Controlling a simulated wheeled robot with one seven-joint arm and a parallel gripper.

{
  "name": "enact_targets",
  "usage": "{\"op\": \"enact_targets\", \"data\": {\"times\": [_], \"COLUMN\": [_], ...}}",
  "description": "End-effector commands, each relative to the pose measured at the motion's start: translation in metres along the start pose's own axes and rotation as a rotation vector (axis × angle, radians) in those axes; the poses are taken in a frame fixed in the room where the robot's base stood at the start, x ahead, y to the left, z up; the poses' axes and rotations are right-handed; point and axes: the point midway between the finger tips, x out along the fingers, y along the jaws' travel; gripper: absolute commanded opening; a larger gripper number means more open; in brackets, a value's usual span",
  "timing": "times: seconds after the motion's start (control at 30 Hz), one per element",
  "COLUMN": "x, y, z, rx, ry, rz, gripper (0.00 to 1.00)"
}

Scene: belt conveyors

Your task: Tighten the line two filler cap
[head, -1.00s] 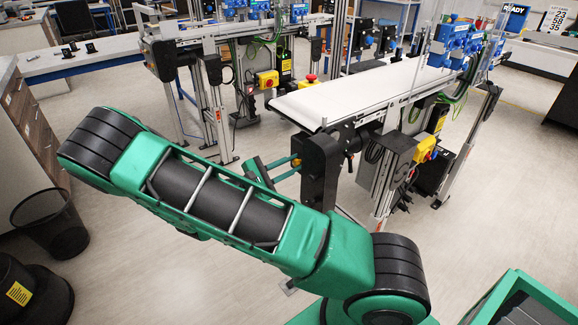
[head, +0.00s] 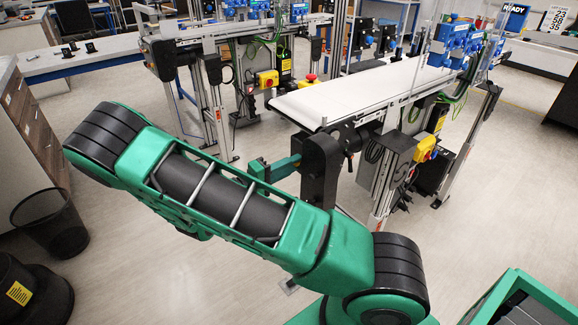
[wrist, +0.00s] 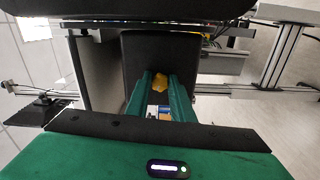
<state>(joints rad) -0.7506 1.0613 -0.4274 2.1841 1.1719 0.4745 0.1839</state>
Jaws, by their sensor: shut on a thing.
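A small yellow cap (wrist: 160,83) sits on the face of the black drive housing (wrist: 150,48), between my fingertips in the wrist view. The same housing (head: 322,165) hangs at the near end of the closer conveyor in the head view, where my fingers hide the cap. My gripper (head: 296,161) has green fingers and reaches the housing from the left. In the wrist view my gripper (wrist: 161,80) is shut on the yellow cap. The cap's thread and seating are not visible. No line number is readable on this conveyor.
The closer conveyor's white belt (head: 360,90) runs back to the right above the housing. A yellow switch box (head: 425,148) is on its frame. A second conveyor (head: 215,42) stands behind to the left. A wire bin (head: 50,222) stands at left. The floor between is clear.

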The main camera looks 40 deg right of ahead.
Motion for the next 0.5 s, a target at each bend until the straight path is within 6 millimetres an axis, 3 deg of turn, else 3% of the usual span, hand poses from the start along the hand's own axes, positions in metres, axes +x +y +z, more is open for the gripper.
{"op": "enact_targets", "data": {"times": [0.5], "x": [-0.0009], "y": [-0.0042], "z": [-0.001], "rx": [0.487], "ry": [0.001], "rz": [-0.008], "gripper": [0.0]}}
